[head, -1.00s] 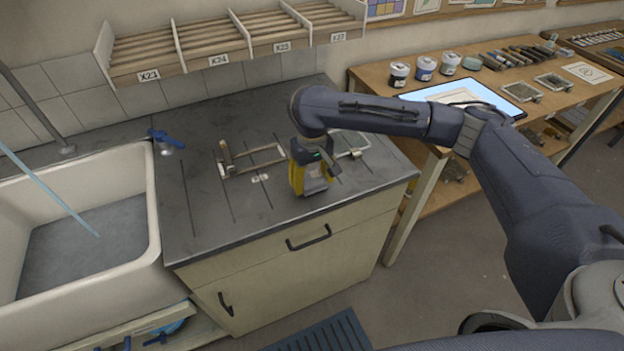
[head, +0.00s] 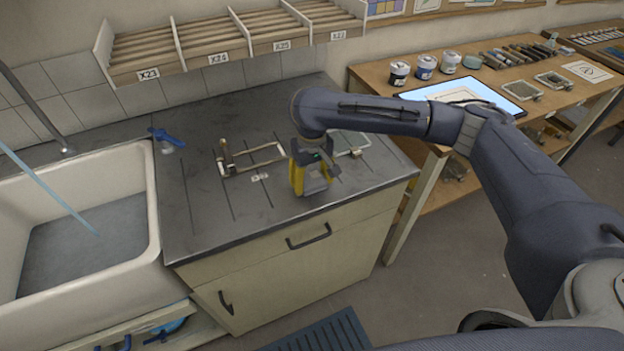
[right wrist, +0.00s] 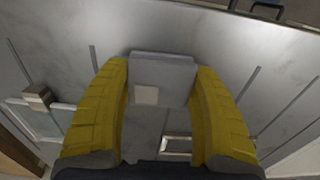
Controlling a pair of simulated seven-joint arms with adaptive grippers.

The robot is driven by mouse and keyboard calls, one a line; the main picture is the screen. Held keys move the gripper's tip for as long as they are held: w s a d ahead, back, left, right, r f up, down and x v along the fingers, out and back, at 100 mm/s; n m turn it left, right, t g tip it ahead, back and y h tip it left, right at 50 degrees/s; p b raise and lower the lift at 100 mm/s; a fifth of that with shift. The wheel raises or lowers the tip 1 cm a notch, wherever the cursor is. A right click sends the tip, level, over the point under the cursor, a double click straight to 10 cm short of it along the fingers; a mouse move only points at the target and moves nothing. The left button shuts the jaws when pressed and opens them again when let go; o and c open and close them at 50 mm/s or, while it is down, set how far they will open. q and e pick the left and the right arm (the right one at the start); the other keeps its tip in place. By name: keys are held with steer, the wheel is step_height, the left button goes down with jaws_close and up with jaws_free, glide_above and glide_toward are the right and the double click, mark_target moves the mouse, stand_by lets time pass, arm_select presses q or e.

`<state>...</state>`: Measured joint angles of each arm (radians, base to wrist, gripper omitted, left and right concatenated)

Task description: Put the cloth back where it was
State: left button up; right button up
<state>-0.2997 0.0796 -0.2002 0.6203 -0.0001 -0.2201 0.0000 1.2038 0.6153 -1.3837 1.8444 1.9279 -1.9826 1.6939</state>
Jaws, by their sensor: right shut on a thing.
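My right gripper (head: 312,188), with yellow fingers, is over the front part of the dark worktop, pointing down. It is shut on a grey flat-sided piece that looks like the folded cloth (right wrist: 162,78). The piece sits between the fingertips in the right wrist view and has a small pale square on its face. In the head view the fingers and wrist hide most of it. I cannot tell whether it touches the worktop (head: 205,215). My left gripper is not in view.
A frame (head: 268,166) lies behind and left of the gripper, and another frame (head: 357,149) behind and right. A small label (head: 260,177) lies nearby. The sink (head: 152,215) is at left, the slatted rack (head: 215,60) above. The worktop's front left is clear.

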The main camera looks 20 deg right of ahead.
steer(key=o, duration=1.2)
